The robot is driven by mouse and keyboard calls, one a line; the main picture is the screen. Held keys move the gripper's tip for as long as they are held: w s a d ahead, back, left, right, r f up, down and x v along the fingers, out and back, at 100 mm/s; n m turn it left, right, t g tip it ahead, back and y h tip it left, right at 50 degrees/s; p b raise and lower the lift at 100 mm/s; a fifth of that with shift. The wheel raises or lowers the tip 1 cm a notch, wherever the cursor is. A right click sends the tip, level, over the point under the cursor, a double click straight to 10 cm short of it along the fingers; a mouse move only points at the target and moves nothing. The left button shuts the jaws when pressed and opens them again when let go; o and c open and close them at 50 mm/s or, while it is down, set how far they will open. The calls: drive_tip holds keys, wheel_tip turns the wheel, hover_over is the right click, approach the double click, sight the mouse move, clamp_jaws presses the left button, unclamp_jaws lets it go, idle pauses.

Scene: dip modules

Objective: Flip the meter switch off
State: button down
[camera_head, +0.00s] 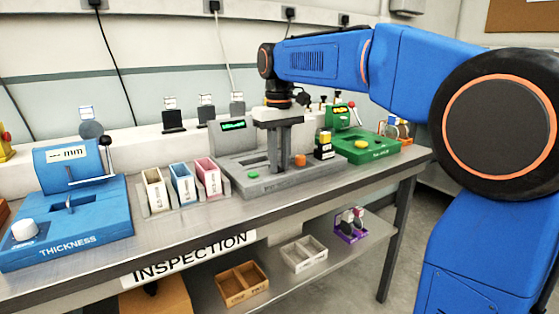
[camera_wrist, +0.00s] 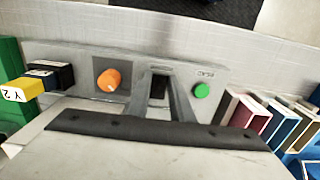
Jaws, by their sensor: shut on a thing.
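The meter is a grey unit (camera_head: 225,143) with a lit green display (camera_head: 233,125) and a flat base. The base carries a green button (camera_head: 253,176) and an orange knob (camera_head: 300,160). In the wrist view the green button (camera_wrist: 201,90) is right of my fingers and the orange knob (camera_wrist: 109,80) is left of them. My gripper (camera_head: 278,168) points down over the middle of the base. Its fingers (camera_wrist: 159,85) are shut on a small dark part between the button and the knob, apparently the meter switch. The fingers hide most of it, so its position cannot be read.
A blue thickness gauge (camera_head: 68,228) and narrow bins (camera_head: 183,183) stand left. A yellow and black block (camera_head: 324,146) and a green unit (camera_head: 362,148) stand close on the right. A lower shelf holds trays (camera_head: 242,284).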

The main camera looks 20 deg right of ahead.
drive_tip(key=shift+w+a+r+g+h, duration=0.1)
drive_tip(key=shift+w+g+h, duration=0.15)
drive_tip(key=shift+g, duration=0.4)
drive_tip(key=shift+w+a+g+h, duration=0.1)
drive_tip(key=shift+w+g+h, duration=0.15)
drive_tip(key=shift+g, duration=0.4)
drive_tip(key=shift+s, duration=0.1)
drive_tip(key=c, duration=1.6)
unclamp_jaws()
drive_tip(key=shift+o, duration=0.2)
